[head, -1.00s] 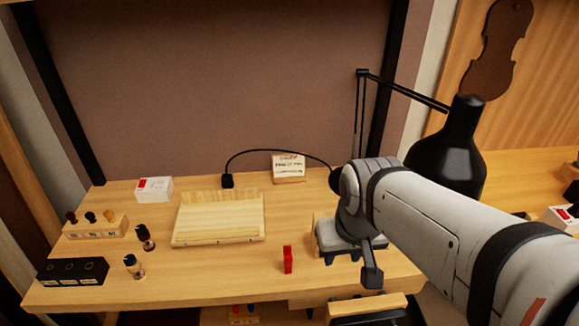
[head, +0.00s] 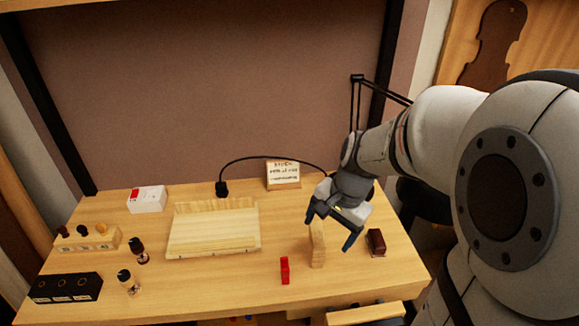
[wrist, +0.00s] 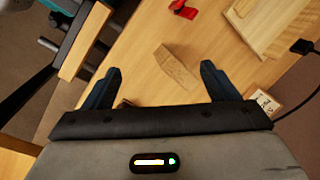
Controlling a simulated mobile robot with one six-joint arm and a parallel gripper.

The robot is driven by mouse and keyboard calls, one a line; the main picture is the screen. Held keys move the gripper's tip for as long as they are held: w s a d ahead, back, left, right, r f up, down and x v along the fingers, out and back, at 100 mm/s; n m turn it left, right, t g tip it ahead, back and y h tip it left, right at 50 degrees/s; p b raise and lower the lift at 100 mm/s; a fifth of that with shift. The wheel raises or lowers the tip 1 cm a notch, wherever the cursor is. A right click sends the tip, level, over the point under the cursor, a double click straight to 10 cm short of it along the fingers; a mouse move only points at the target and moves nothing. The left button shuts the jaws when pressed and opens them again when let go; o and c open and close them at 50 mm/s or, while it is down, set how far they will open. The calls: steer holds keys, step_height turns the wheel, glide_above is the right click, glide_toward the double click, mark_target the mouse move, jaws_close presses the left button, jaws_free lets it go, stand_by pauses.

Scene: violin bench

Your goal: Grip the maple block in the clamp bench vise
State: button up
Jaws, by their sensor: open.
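A pale wooden block, which looks like the maple block (head: 318,246), stands on the bench top right of centre. It also shows in the wrist view (wrist: 178,68), between and beyond the fingertips. My gripper (head: 331,228) is open above and just beside the block, its fingers spread; it also shows in the wrist view (wrist: 160,82). I cannot tell whether a finger touches the block. A wooden bar at the bench's front edge (head: 365,313) may be the vise jaw; it also shows in the wrist view (wrist: 84,40), with dark parts beside it.
A small red object (head: 285,270) stands left of the block, and a dark brown block (head: 376,242) lies to its right. A pale wooden board (head: 213,232), small bottles (head: 130,281) and a black holder (head: 66,287) are farther left. A lamp arm (head: 355,115) rises behind.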

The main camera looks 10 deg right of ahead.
mark_target(321, 233)
steer(key=o, duration=0.4)
steer(key=w+d+f+m, duration=0.1)
steer(key=w+f+m, duration=0.1)
steer(key=m, duration=0.1)
steer(key=w+f+m+y+p, duration=0.1)
steer(key=w+f+m, duration=0.1)
steer(key=w+m, duration=0.1)
steer(key=w+d+f+m+y, duration=0.1)
steer(key=w+f+m, duration=0.1)
steer(key=m, duration=0.1)
steer(key=shift+w+d+f+g, duration=0.3)
steer(key=shift+w+f, duration=0.1)
steer(key=shift+w+f+m, duration=0.15)
steer(key=shift+f+m, duration=0.2)
steer(key=shift+m, duration=0.05)
steer(key=shift+p+x, duration=0.35)
steer(key=shift+x, duration=3.45)
